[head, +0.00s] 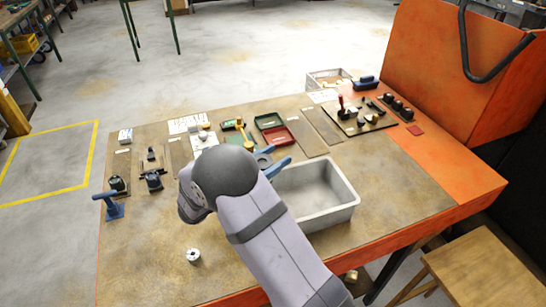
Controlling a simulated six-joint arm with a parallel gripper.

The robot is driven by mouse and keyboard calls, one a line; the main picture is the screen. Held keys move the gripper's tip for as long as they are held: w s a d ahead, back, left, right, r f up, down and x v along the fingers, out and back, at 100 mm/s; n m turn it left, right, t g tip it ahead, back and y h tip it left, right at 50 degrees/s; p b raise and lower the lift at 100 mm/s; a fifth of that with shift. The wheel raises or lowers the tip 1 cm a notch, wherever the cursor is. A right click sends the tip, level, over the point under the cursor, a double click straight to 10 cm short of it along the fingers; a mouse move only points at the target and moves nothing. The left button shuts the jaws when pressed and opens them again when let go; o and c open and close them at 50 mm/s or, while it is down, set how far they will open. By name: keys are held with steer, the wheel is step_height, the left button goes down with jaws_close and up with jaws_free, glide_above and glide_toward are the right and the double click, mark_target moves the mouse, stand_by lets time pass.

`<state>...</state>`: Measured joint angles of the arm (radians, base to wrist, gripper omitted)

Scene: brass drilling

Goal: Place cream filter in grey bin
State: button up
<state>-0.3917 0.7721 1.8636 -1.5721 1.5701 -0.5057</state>
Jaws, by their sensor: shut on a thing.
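The grey bin (345,212) is an open rectangular tray on the right half of the bench, and I see no object in the part of its floor that shows. My gripper (274,163) is at the bin's far left corner, with its blue fingers beyond my wrist. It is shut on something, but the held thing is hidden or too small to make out. I cannot identify the cream filter for certain. A small whitish cylinder with a dark centre (193,256) stands upright on the near left of the bench, apart from my gripper.
Red and green trays (278,136) lie behind my gripper. A tool board (357,122) is at the back right, and a blue clamp (113,208) stands at the left edge. An orange panel (440,70) rises at the right. The front left of the bench is mostly clear.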

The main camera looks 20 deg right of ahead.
steer(key=o, duration=1.1)
steer(key=shift+r+p, duration=0.4)
steer(key=shift+r, duration=0.15)
steer(key=b+v, duration=0.3)
steer(key=v, duration=0.9)
steer(key=shift+b, duration=0.35)
steer(key=shift+d, duration=0.15)
